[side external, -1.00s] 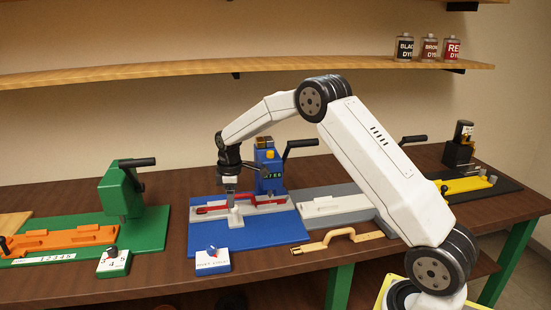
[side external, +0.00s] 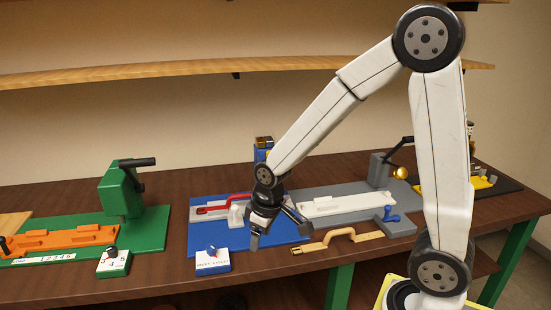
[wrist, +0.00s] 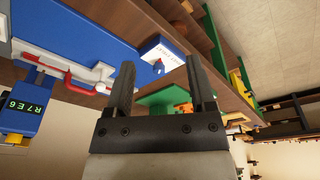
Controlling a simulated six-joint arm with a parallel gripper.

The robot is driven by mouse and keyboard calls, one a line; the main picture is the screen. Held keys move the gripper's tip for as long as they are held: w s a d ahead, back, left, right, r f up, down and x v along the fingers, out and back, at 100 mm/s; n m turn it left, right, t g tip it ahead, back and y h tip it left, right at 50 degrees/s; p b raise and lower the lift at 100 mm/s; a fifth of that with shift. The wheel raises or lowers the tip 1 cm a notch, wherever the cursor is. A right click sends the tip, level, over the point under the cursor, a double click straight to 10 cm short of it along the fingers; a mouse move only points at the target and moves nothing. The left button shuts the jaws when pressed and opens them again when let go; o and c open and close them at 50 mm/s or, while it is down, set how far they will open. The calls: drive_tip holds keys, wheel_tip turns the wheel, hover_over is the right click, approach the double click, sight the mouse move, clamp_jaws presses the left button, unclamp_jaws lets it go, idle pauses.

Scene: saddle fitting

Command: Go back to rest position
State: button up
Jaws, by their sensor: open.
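My gripper (side external: 272,232) is open and empty in the side external view, in front of the right part of the blue station (side external: 207,236) and above the table. In the wrist view my gripper (wrist: 158,88) shows two dark fingers spread apart with nothing between them. The blue station's red-handled clamp (side external: 222,208) lies across its plate, and it also shows in the wrist view (wrist: 75,80). My wrist hides part of the blue station's press.
A green station (side external: 124,195) with an orange fixture (side external: 60,240) stands at left. A grey station (side external: 338,203) is to the right. A small blue-and-white box (side external: 212,261) sits in front. A shelf (side external: 180,68) runs behind.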

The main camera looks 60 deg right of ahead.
drive_tip(key=s+a+m, duration=0.1)
drive_tip(key=s+a, duration=0.1)
drive_tip(key=s, duration=0.5)
drive_tip(key=shift+f+m, duration=0.3)
drive_tip(key=shift+f, duration=0.15)
